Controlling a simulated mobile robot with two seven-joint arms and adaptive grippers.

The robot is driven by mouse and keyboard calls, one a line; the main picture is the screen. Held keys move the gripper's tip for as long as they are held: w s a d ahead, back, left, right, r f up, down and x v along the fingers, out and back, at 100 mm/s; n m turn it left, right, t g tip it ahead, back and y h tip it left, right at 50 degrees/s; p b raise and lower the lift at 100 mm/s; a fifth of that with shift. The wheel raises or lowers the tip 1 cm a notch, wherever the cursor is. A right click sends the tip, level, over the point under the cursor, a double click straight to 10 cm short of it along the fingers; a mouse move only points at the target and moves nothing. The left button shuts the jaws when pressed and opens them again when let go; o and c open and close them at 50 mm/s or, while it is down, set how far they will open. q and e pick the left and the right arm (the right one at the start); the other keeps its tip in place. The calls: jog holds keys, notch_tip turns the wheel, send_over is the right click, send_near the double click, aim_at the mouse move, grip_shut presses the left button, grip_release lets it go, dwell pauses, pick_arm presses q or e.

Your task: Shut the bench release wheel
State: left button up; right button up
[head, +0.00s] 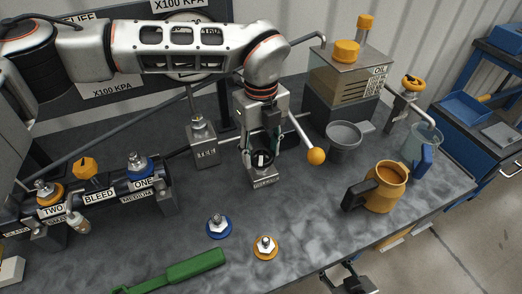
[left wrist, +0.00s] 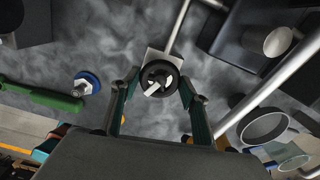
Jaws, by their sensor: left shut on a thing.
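The bench release wheel, a small black handwheel with a pale spoked centre, shows in the left wrist view (left wrist: 159,78) on a grey block. In the head view the wheel (head: 262,158) is partly hidden by my gripper, above a small labelled base (head: 264,180). My left gripper (head: 261,146) points down over it. In the left wrist view the green-and-grey fingers of the left gripper (left wrist: 161,86) are on both sides of the wheel, shut on its rim. My right gripper (head: 346,276) shows only partly at the bottom edge; its jaw state is unclear.
A lever with an orange ball (head: 316,156) slants just right of the left gripper. A grey funnel cup (head: 343,138), orange jug (head: 383,190) and oil tank (head: 345,80) stand right. Blue (head: 219,226) and orange (head: 265,247) couplers and a green tool (head: 180,270) lie in front.

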pick_arm(q)
jog(key=m, duration=0.4)
jog(key=shift+m, duration=0.3)
jog(key=m, duration=0.3)
jog(key=shift+m, duration=0.4)
jog(key=m, duration=0.3)
jog(key=shift+r+m, duration=0.1)
jog(key=shift+m, duration=0.2)
jog(key=m, duration=0.3)
jog(key=shift+d+m+p, duration=0.1)
jog(key=shift+m+p, duration=0.2)
jog(key=m, duration=0.4)
jog(key=shift+m+p, duration=0.3)
jog(key=m, duration=0.3)
jog(key=shift+m, duration=0.3)
jog(key=m+p, duration=0.1)
jog(key=m, duration=0.2)
jog(key=shift+m, duration=0.3)
jog(key=shift+m+p, duration=0.4)
jog(key=shift+m, duration=1.5)
